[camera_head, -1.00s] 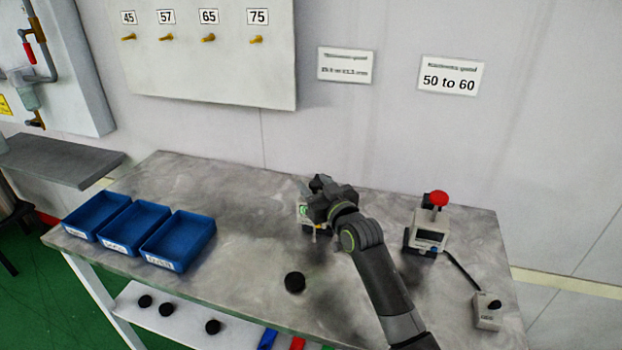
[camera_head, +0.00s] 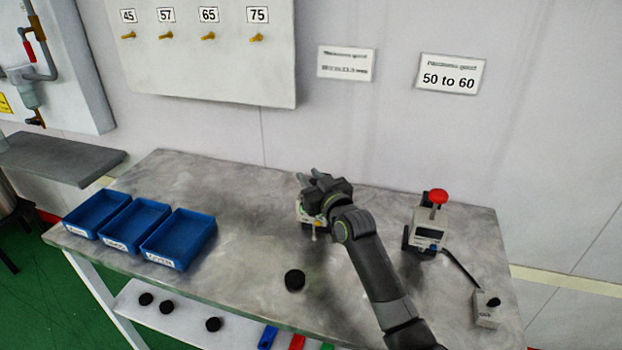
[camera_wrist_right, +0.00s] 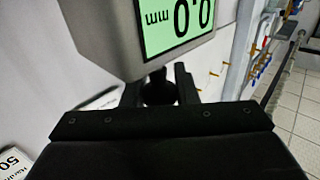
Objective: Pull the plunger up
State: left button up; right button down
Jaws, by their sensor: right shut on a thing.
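A grey gauge with a green display (camera_wrist_right: 175,25) reading 0.0 mm fills the top of the right wrist view, upside down. Its dark plunger (camera_wrist_right: 157,92) shows below the casing, between the fingers of my right gripper (camera_wrist_right: 158,84). That gripper is shut on the plunger. In the head view my right gripper (camera_head: 309,178) is at the back middle of the table, over the small gauge (camera_head: 306,212), which it partly hides. My left gripper is not in view.
A black puck (camera_head: 295,280) lies on the table (camera_head: 240,235) in front of the gauge. Three blue trays (camera_head: 178,240) stand at the left. A tester with a red knob (camera_head: 438,197) stands at the right, cabled to a small box (camera_head: 487,310).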

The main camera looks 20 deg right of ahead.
jog(key=shift+r+p, duration=1.4)
jog(key=shift+r, duration=0.35)
jog(key=c, duration=1.2)
grip_release()
jog(key=shift+o, duration=0.2)
jog(key=shift+s+f, duration=0.1)
jog(key=s+d+b, duration=0.3)
jog(key=s, duration=1.4)
jog(key=shift+d, duration=0.15)
